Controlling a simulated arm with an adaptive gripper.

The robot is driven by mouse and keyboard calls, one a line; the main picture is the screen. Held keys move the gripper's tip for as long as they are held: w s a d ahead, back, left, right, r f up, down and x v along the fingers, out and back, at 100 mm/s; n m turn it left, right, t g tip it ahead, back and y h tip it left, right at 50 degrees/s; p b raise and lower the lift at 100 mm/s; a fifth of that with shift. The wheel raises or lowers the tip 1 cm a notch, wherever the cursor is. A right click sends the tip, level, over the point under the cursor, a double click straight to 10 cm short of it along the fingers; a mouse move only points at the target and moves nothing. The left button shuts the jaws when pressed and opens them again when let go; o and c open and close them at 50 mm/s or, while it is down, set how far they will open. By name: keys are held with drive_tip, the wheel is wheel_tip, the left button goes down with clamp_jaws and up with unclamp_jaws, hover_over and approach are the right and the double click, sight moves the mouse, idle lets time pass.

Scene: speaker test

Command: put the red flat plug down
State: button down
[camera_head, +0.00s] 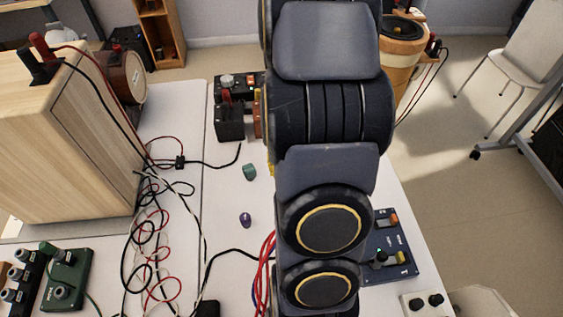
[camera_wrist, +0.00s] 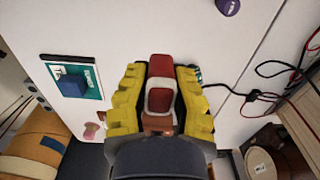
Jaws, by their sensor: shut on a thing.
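The red flat plug (camera_wrist: 160,65) shows in the wrist view between the two yellow fingers of my gripper (camera_wrist: 160,80). The fingers are shut on its sides, and its red end points up in the picture. It appears to be over the white table (camera_wrist: 130,25); I cannot tell whether it touches the surface. In the head view my own arm hides the plug and nearly all of the gripper.
A green piece (camera_head: 249,172) and a purple piece (camera_head: 245,219) lie on the table. A teal card with a blue block (camera_wrist: 72,84) and a pink piece (camera_wrist: 93,131) are left of my gripper in the wrist view. Tangled cables (camera_head: 155,245) lie beside the wooden speaker (camera_head: 65,140).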

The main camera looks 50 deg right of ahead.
drive_tip(key=shift+s+d, duration=0.3)
drive_tip(key=shift+d, duration=0.05)
drive_tip(key=w+d+f, duration=0.2)
drive_tip(key=d+f, duration=0.1)
drive_tip(key=w+d+f, duration=0.3)
drive_tip(key=d, duration=0.1)
drive_tip(key=w+d+f, duration=0.3)
drive_tip(key=shift+w+d+f, duration=0.15)
drive_tip(key=shift+w+f, duration=0.1)
drive_tip(key=shift+f, duration=0.05)
drive_tip(key=shift+w+d+f, duration=0.1)
drive_tip(key=shift+d+f, duration=0.05)
drive_tip(key=shift+f, duration=1.5)
drive_tip(key=shift+f, duration=0.2)
drive_tip(key=c, duration=1.1)
unclamp_jaws()
drive_tip(key=shift+o, duration=0.2)
